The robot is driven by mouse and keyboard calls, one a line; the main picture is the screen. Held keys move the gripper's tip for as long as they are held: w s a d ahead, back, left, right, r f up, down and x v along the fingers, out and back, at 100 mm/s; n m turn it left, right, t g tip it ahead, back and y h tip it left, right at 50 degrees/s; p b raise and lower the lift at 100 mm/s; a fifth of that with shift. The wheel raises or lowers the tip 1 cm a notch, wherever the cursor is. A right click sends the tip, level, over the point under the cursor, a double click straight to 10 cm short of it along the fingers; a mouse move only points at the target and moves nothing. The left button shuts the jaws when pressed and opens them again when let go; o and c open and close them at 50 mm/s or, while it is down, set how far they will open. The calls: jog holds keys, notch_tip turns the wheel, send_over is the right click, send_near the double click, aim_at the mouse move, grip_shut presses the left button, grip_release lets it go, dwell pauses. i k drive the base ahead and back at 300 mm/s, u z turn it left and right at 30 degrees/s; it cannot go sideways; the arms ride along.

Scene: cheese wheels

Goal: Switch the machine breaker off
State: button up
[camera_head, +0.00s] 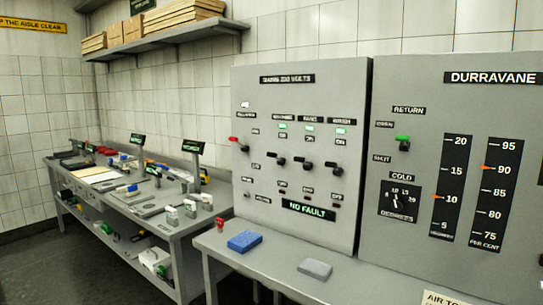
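A grey breaker panel (262,95) stands at the centre, behind a grey bench. It carries a red-tipped lever (234,139) at the left and three black switches in a row: left (281,161), middle (308,166) and right (337,171). The small labels above them are too blurred to read surely, so I cannot tell for certain which is the machine breaker. Green indicators (283,125) show above the three switches. Small dark red lamps (282,192) sit below them. A display (308,210) reads "NO FAULT". My gripper is not in view.
A second panel (450,100) with a green-tipped lever and gauges adjoins at right. A cluttered workbench (150,212) stands left.

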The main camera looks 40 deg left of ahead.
aim_at(275, 157)
jog(key=u, duration=0.2)
jog(key=i, duration=0.15)
jog(key=u, duration=1)
